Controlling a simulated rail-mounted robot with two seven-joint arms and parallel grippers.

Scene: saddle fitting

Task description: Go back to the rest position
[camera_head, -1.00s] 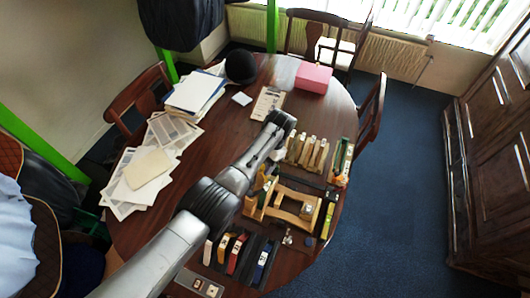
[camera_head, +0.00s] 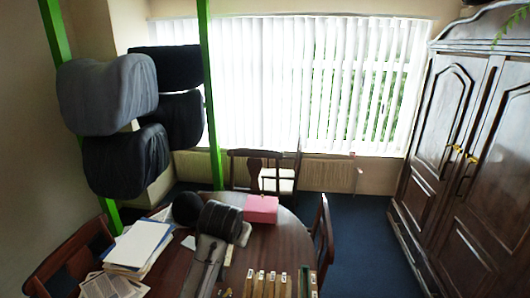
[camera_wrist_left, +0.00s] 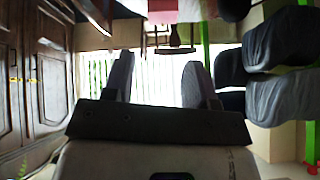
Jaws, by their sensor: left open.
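My left gripper (camera_wrist_left: 160,85) is in the left wrist view, its two grey fingers wide apart with nothing between them. That view is upside down and shows the window blinds beyond the fingers. In the head view, part of my left arm rises over the table, but I cannot make out its fingers there. My right gripper is in neither view. The wooden table (camera_head: 262,250) fills the lower middle of the head view. Several wooden blocks (camera_head: 270,284) stand at its near edge, partly cut off by the frame.
Dark saddle-like pads (camera_head: 108,94) hang on green posts (camera_head: 211,100) at left. A pink box (camera_head: 261,208), a black round object (camera_head: 187,208) and papers (camera_head: 139,245) lie on the table. Chairs (camera_head: 322,240) surround it. A wardrobe (camera_head: 455,140) stands at right; blue floor (camera_head: 362,240) lies between.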

